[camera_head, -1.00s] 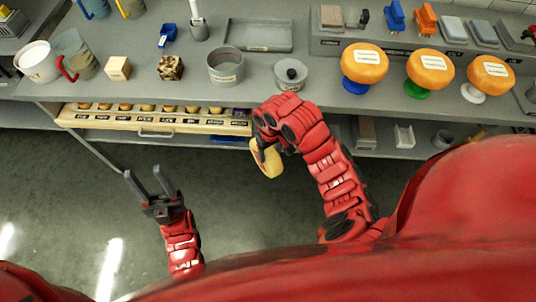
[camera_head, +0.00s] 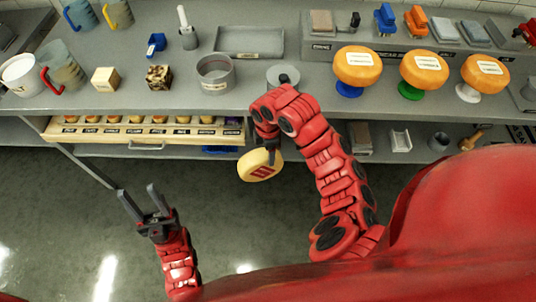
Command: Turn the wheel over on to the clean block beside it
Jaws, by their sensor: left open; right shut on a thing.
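My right gripper (camera_head: 272,156) is shut on a small pale-yellow cheese wheel (camera_head: 255,169) with a red label. It holds the wheel tilted in the air in front of the bench, clear of any surface. The gripper covers part of the wheel's upper edge. A plain cream block (camera_head: 104,84) sits on the bench at the left. Beside it, to the right, is a block with dark blotches (camera_head: 158,83). No wheel lies on either block. My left gripper (camera_head: 138,191) is open and empty, low in front of the bench, well apart from the wheel.
Three orange wheels (camera_head: 357,72) stand on coloured stands at the bench's right. A grey pot (camera_head: 216,88), an empty tray (camera_head: 250,54) and mugs (camera_head: 62,78) stand further left. A pulled-out drawer (camera_head: 90,137) of small samples juts out below the bench front.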

